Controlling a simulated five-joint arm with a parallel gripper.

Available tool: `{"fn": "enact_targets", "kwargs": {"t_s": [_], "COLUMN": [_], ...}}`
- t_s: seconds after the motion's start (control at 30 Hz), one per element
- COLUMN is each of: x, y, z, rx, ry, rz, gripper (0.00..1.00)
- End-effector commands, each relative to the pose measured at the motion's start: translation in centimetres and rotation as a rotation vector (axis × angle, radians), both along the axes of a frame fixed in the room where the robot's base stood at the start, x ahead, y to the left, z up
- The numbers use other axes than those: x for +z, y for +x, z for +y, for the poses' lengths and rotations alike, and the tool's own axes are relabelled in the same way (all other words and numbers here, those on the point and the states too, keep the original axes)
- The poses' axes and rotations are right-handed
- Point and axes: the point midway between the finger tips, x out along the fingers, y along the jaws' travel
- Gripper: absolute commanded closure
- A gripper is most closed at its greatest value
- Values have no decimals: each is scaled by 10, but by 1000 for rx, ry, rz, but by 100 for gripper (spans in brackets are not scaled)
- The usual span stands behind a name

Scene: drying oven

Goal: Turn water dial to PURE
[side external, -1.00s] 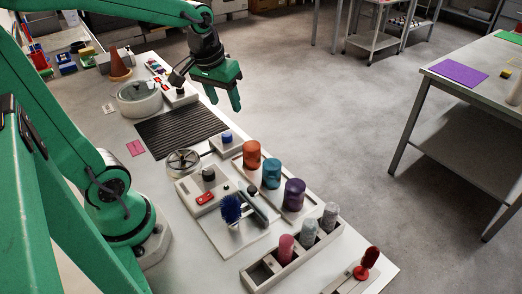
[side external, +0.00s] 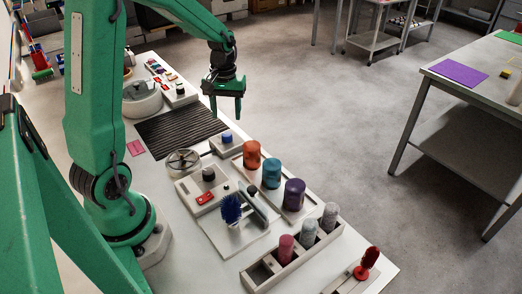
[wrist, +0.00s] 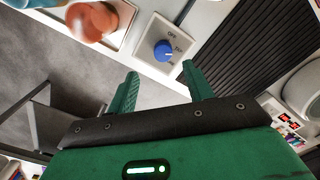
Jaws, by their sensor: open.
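The water dial is a round blue knob (wrist: 163,50) on a white square plate (wrist: 146,37), and it also shows in the side external view (side external: 227,138). In the wrist view, the label OFF is printed beside the knob, with other small labels I cannot read surely. I cannot tell which label the knob points to. My gripper (side external: 226,112) is open and empty above the dial, fingers pointing down. In the wrist view, its two green fingertips (wrist: 160,70) are apart, with the knob just beyond the gap between them. The fingers do not appear to touch it.
An orange-brown cylinder (side external: 252,156) stands close to the dial, with a teal one (side external: 271,173) and a purple one (side external: 294,194) along the same tray. A black ribbed mat (side external: 180,133) lies to its left. A round wheel (side external: 183,161) is nearby.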

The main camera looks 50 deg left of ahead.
Motion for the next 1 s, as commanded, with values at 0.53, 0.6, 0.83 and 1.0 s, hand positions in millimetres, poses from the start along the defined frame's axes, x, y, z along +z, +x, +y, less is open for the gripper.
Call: {"fn": "enact_targets", "kwargs": {"t_s": [0.53,0.6,0.83,1.0], "x": [-34,-43,-68,-76], "y": [-2,-2,-3,-3], "z": [1,1,2,2], "rx": [-1,-1,-1,-2], "ry": [-1,-2,-1,0], "rz": [3,4,2,0], "gripper": [49,49,49,49]}}
